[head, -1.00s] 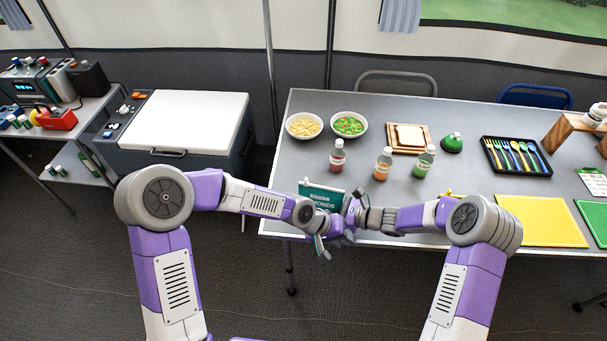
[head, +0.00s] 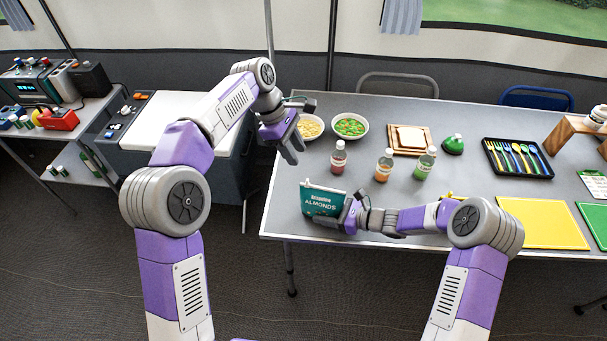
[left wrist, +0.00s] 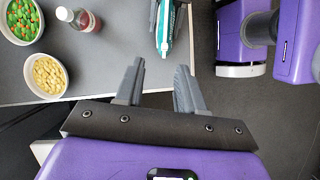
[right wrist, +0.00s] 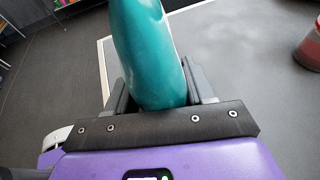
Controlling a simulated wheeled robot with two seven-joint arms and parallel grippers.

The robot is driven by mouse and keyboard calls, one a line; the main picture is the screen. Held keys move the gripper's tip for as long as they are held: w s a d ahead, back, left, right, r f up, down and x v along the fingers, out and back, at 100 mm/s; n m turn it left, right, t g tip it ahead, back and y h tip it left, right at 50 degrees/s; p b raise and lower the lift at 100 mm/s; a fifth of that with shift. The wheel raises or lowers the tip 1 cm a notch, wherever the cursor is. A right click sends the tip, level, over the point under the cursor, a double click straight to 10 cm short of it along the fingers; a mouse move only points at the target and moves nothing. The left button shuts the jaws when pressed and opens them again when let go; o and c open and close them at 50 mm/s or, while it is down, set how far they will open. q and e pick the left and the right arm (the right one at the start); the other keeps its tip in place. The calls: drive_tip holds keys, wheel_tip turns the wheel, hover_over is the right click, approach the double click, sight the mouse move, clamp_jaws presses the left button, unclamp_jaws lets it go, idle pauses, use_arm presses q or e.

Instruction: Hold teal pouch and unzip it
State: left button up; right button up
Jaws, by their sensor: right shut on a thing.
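The teal pouch (head: 321,200), labelled ALMONDS, stands upright near the table's front left corner. My right gripper (head: 350,216) is shut on its right side. In the right wrist view the pouch (right wrist: 148,50) fills the space between the fingers. My left gripper (head: 291,148) is raised beyond the table's left edge, up and left of the pouch. In the left wrist view its fingers (left wrist: 155,88) are apart with nothing between them. The pouch (left wrist: 164,30) shows there beyond the fingertips, seen along its narrow edge. I cannot tell whether its zip is open.
A bowl of pale pieces (head: 311,127) and a bowl of green and orange pieces (head: 349,126) stand behind the pouch. A red bottle (head: 338,160) is closest to it; orange (head: 383,167) and green (head: 424,165) bottles stand further right. A white-lidded cooler (head: 185,118) is left of the table.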

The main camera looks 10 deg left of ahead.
sight(307, 183)
use_arm(q)
drive_tip(key=shift+n, duration=0.8)
drive_tip(key=x, duration=0.8)
drive_tip(key=shift+s+a+f, duration=0.25)
drive_tip(key=shift+s+f, duration=0.1)
drive_tip(key=shift+f, duration=0.15)
clamp_jaws()
idle(0.6)
